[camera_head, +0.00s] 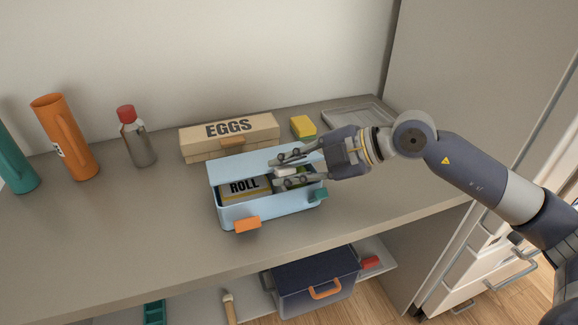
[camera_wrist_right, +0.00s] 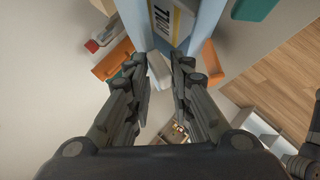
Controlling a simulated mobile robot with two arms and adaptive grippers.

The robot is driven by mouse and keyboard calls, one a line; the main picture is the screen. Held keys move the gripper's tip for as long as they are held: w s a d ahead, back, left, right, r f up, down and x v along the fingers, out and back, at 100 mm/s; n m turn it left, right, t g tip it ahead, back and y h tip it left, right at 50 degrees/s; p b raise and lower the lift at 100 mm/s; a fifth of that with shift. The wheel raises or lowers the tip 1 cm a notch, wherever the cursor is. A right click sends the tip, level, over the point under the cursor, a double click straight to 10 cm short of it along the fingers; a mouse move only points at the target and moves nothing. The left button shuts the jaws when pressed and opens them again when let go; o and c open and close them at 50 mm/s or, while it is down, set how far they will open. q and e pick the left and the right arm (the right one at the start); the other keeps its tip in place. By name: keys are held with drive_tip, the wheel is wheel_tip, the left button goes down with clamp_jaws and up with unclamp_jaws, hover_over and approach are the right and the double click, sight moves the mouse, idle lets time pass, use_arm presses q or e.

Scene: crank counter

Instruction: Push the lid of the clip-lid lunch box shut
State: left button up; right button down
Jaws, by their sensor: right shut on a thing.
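The light-blue lunch box (camera_head: 270,208) stands on the counter with its lid (camera_head: 235,166) raised at the back. A box marked ROLL (camera_head: 245,187) lies inside. An orange clip (camera_head: 247,224) sticks out at the front and a teal clip (camera_head: 318,195) at the right. My right gripper (camera_head: 280,172) reaches in from the right over the box's right part. Its fingers are shut on a small whitish block (camera_head: 286,171), which also shows between the fingertips in the right wrist view (camera_wrist_right: 160,68). The fingers hide part of the box's inside. My left gripper is out of view.
An EGGS box (camera_head: 210,143) stands behind the lunch box, with a yellow block (camera_head: 303,126) and a grey tray (camera_head: 355,115) to its right. A red-capped bottle (camera_head: 137,140) and an orange flask (camera_head: 68,140) stand left. The counter's front left is clear.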

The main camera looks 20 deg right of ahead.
drive_tip(key=shift+s+f, duration=0.15)
drive_tip(key=shift+f, duration=0.2)
drive_tip(key=c, duration=1.7)
unclamp_jaws()
drive_tip(key=shift+o, duration=0.2)
drive_tip(key=shift+w, duration=0.2)
drive_tip(key=shift+r, duration=0.1)
drive_tip(key=v, duration=1.2)
drive_tip(key=shift+w, duration=0.1)
